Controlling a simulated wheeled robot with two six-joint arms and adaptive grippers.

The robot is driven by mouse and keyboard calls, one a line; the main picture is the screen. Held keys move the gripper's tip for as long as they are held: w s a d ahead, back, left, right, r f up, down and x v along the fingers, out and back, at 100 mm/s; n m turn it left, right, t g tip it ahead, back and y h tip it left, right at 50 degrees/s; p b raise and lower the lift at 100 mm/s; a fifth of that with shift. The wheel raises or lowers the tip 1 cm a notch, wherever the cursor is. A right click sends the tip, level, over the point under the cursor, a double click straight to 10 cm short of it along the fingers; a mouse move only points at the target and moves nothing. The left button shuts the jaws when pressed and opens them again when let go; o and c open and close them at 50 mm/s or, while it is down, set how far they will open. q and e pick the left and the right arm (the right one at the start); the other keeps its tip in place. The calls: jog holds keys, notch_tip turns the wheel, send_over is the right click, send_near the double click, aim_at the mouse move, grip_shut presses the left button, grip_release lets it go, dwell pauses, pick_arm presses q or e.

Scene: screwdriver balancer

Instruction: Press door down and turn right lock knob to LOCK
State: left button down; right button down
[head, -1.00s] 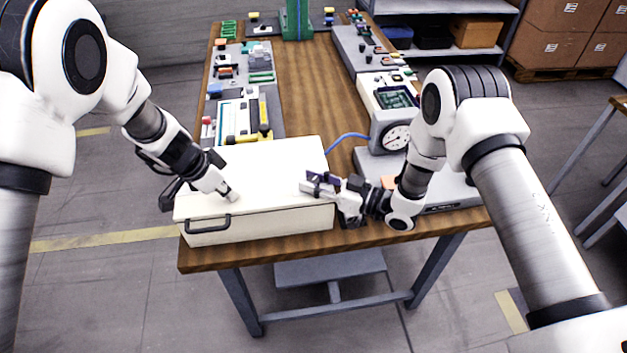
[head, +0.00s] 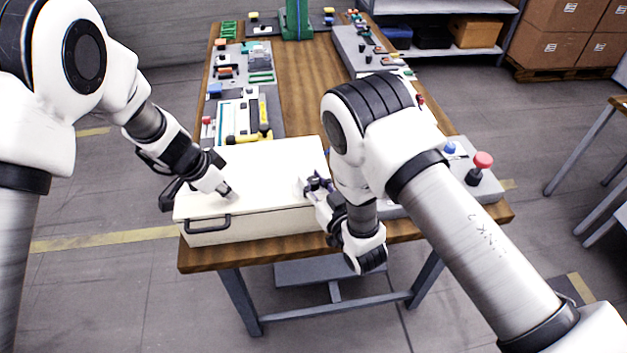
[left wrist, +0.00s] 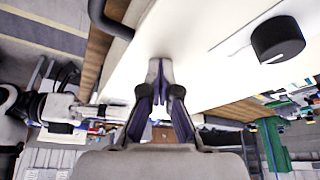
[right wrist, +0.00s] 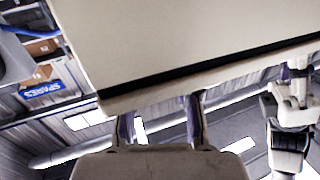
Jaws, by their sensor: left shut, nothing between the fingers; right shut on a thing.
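The white box's lid, the door (head: 265,165), lies flat, with a dark handle (head: 207,223) on the box's front. My left gripper (head: 229,193) is shut and empty, its fingertips touching the lid's left part; they also show in the left wrist view (left wrist: 160,65). A black knob (left wrist: 278,40) with a white pointer line stands on the lid there. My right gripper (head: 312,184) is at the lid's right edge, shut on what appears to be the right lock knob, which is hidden. In the right wrist view its fingers (right wrist: 160,115) stand apart, tips behind the box edge.
Panels with tools and switches (head: 243,110) line the table's left side. A grey unit with a red button (head: 482,160) stands at the right, partly behind my right arm. The wooden middle of the table (head: 300,85) is clear farther back.

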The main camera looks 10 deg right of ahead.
pick_arm(q)
jog(key=shift+f, duration=0.1)
dwell(0.3)
pick_arm(e)
jog(key=c, duration=0.8)
grip_release()
jog(key=v, duration=0.7)
jog(key=shift+s, duration=0.3)
pick_arm(q)
notch_tip(320, 180, up, 7)
jog(key=p, duration=0.2)
jog(key=shift+p, duration=0.4)
pick_arm(e)
notch_tip(320, 180, up, 3)
jog(key=shift+f, duration=0.2)
